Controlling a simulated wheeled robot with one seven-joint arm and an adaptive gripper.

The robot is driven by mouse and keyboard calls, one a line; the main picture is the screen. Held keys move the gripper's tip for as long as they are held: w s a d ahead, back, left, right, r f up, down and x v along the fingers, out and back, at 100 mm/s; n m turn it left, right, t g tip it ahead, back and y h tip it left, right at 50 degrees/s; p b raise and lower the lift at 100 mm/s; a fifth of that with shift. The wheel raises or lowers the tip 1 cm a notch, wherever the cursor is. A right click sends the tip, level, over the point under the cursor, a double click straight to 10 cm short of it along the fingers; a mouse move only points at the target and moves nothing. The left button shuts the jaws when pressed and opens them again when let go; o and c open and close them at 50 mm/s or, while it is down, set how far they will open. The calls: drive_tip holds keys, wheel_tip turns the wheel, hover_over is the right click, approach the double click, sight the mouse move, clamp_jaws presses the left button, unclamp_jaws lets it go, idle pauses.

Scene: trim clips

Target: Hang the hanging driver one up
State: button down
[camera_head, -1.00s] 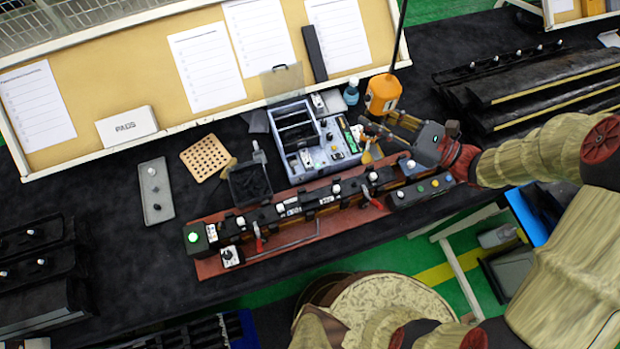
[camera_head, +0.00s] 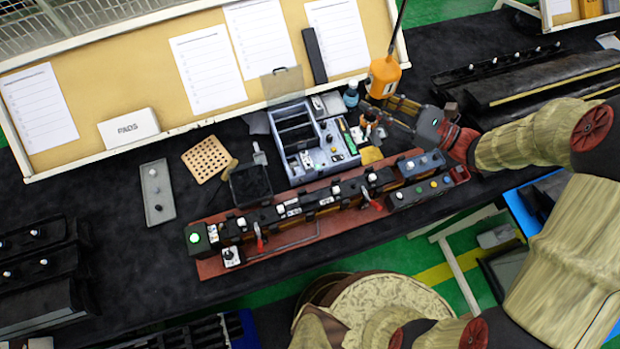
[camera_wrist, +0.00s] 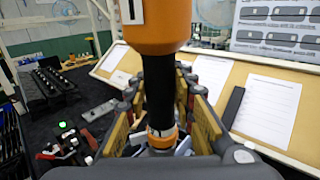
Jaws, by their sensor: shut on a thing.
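The hanging driver (camera_head: 384,76) has an orange body, with a dark cable rising from its top in the head view. In the wrist view its orange body (camera_wrist: 157,25) fills the top middle, and its black shaft runs down to an orange collar. My gripper (camera_head: 372,114) is shut on the driver's black lower part. In the wrist view the yellow-padded fingers of my gripper (camera_wrist: 160,88) stand on both sides of the shaft. The driver is nearly upright above the bench, near the board's lower right edge. Its tip is hidden, and no hook shows clearly.
A grey-blue parts tray (camera_head: 330,157) and a small blue-capped bottle (camera_head: 351,94) stand left of the gripper. A long red fixture (camera_head: 212,268) with dark trim parts lies in front. The tilted board (camera_head: 150,80) borders the back. Dark trim strips (camera_head: 540,80) lie to the right.

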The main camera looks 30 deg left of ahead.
drive_tip(key=c, duration=1.4)
unclamp_jaws()
drive_tip(key=shift+o, duration=0.8)
drive_tip(key=o, duration=0.8)
drive_tip(key=shift+c, duration=0.2)
drive_tip(key=shift+o, duration=0.2)
drive_tip(key=d+r+p, duration=0.2)
drive_tip(key=d, duration=0.8)
